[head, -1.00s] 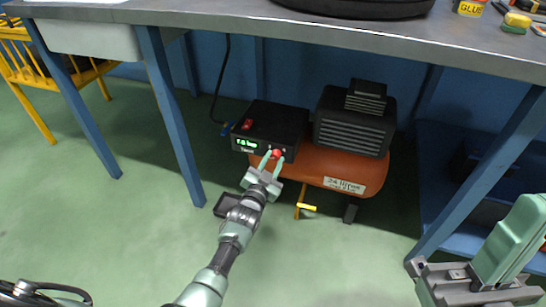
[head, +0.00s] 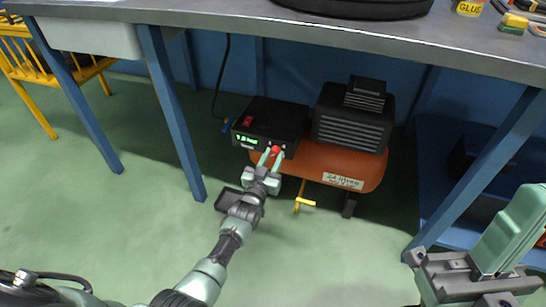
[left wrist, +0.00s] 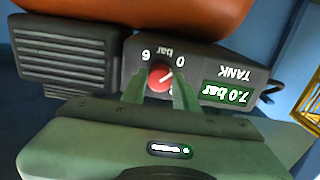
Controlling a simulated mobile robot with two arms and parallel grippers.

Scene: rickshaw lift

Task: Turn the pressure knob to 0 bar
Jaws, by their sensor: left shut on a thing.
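The red pressure knob (left wrist: 161,77) sits on the front face of the black compressor control box (head: 283,117). In the left wrist view, upside down, the knob lies between the marks 6 and 0 of a bar scale. The green display (left wrist: 227,94) reads 7.0 bar above the word TANK. My left gripper (head: 272,154) is shut on the knob, one finger on each side; its fingers also show in the left wrist view (left wrist: 160,92). My right gripper (head: 468,285) is at the lower right, away from the compressor; its fingertips are not clear.
The orange compressor tank (head: 318,160) with a black motor housing (head: 350,130) stands under the workbench (head: 240,15). Blue bench legs (head: 170,110) stand on both sides. A yellow-handled valve (head: 305,202) hangs below the tank. The green floor in front is mostly clear.

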